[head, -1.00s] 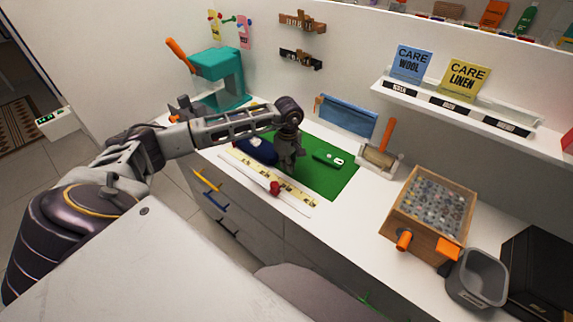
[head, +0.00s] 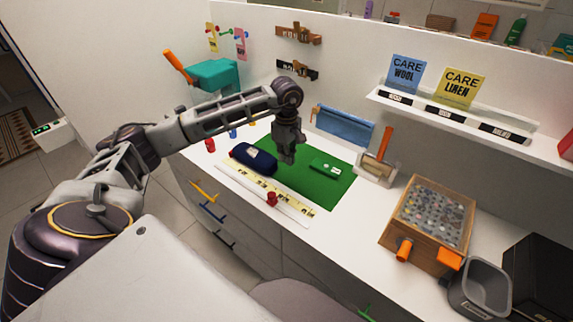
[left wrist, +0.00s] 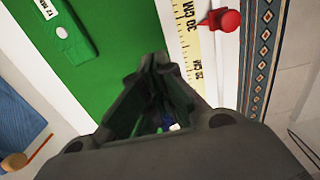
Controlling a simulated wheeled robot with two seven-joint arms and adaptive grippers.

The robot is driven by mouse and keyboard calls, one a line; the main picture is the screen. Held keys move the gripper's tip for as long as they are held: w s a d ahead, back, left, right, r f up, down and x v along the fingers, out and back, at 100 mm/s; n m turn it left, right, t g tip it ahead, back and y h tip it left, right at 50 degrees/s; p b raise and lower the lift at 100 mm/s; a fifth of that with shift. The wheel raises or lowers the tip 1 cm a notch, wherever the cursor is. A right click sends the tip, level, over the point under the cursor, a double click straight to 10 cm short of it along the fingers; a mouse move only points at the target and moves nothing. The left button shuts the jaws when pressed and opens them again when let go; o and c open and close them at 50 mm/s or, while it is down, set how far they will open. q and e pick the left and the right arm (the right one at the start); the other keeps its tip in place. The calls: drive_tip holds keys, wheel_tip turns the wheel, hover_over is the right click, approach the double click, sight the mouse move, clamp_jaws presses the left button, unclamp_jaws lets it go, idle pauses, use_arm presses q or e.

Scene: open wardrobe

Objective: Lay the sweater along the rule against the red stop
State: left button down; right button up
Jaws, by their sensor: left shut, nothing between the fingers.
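The dark navy folded sweater (head: 252,158), with a pale patch on top, lies at the left end of the green mat (head: 310,192), close beside the yellow rule (head: 250,182). The red stop (head: 271,199) sits at the rule's front side, right of the sweater and apart from it. My left gripper (head: 287,158) is shut and empty, above the mat right of the sweater. In the left wrist view, the rule (left wrist: 189,35) and red stop (left wrist: 228,20) lie beyond the fingers (left wrist: 158,65); the sweater cannot be made out. My right gripper is out of view.
A green labelled piece (head: 326,167) lies on the mat, right of my gripper. A lint roller stand (head: 377,165), a wooden box (head: 430,220) and a grey bin (head: 480,282) stand further right. A teal device (head: 214,75) stands behind my arm.

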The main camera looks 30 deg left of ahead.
use_arm(q)
drive_tip(key=shift+r, duration=0.45)
